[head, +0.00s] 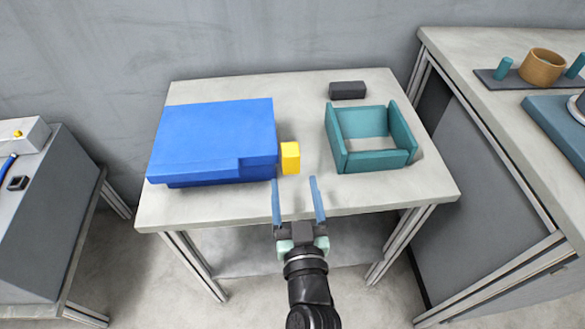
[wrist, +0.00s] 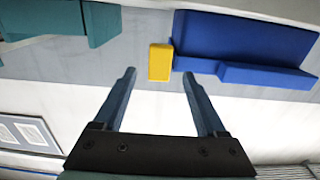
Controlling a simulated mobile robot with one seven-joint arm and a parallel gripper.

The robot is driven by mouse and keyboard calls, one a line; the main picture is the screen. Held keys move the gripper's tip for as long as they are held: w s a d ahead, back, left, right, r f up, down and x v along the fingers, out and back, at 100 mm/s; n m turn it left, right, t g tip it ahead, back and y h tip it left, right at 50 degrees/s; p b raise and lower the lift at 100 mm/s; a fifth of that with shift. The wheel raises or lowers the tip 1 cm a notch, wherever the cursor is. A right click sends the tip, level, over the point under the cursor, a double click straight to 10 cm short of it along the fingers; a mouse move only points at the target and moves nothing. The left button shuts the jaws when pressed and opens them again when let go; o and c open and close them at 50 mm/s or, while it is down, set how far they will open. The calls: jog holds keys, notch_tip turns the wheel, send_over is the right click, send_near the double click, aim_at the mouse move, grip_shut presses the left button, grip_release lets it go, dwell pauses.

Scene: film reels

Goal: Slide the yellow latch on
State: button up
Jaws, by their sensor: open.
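The yellow latch (head: 290,158) is a small upright block at the right side of a blue box (head: 215,135) on the grey table. The blue box has a flat top with a stepped front right corner. My gripper (head: 295,180) is open and empty at the table's front edge, just in front of the latch and apart from it. In the wrist view the latch (wrist: 160,62) shows beyond and between the two fingertips (wrist: 158,75), beside the blue box (wrist: 245,40). I cannot tell whether the latch touches the box.
An open teal bin (head: 375,165) stands to the right of the latch, with a dark block (head: 347,90) behind it. A bench (head: 450,55) at the right holds a tan cup (head: 542,68). A grey cabinet (head: 45,200) stands at the left. The tabletop between latch and bin is clear.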

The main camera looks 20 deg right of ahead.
aim_at(292, 166)
jog(key=shift+p+x, duration=0.3)
jog(key=shift+x, duration=1.85)
grip_shut()
